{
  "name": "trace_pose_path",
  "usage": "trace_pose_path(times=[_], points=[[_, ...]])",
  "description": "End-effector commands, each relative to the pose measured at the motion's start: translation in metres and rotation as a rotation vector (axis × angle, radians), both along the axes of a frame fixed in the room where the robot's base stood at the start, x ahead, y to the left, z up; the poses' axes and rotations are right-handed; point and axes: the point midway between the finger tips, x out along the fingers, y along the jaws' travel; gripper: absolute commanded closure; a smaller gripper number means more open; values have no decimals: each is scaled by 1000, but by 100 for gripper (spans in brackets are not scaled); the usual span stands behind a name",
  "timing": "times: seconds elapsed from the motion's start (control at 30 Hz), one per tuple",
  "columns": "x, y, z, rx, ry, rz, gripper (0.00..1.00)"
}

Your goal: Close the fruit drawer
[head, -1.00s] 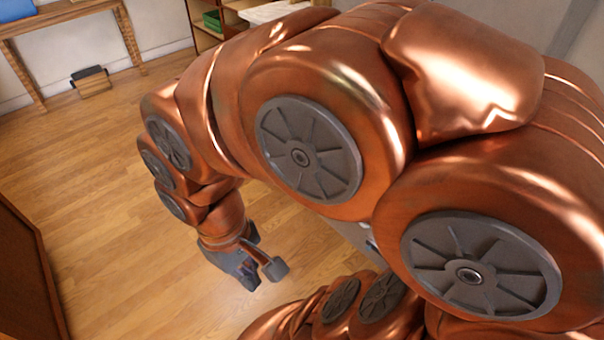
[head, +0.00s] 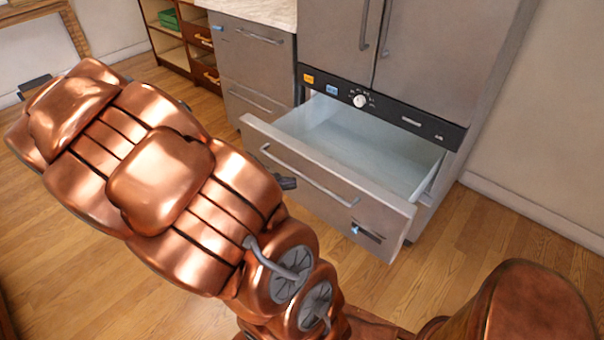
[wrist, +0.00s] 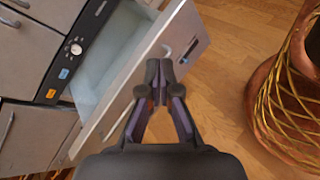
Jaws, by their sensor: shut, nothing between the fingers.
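The fruit drawer (head: 225,117) is pulled well out from the bottom of the steel fridge (head: 415,60). Its steel front has a long bar handle and a small blue mark at its lower right. The pale inside looks empty. The drawer front (wrist: 112,108) also shows in the wrist view, running diagonally left of the fingers. My gripper (wrist: 160,72) is shut and empty, its tips close to the drawer front; I cannot tell whether they touch. In the head view my arm hides most of the gripper; a dark tip shows beside the drawer front.
A control panel with a white knob (head: 360,101) sits above the drawer. Steel drawers under a pale counter (head: 255,10) stand left of the fridge, with wooden shelves (head: 165,40) beyond. Wood floor (head: 500,235) is clear right of the drawer.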

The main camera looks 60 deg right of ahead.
Motion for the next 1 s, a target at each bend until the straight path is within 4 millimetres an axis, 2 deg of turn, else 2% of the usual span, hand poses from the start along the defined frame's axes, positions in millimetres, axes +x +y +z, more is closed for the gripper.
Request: trace_pose_path(times=[0.03,0.27,0.5,0.7,0.8,1.0], points=[[5,-11,-17,-22,53,26,100],[37,-55,-58,-102,267,177,100],[78,-91,-117,-142,492,358,100],[108,-108,-168,-146,640,496,100],[117,-112,-186,-143,688,543,100],[124,-117,-198,-141,723,582,100]])
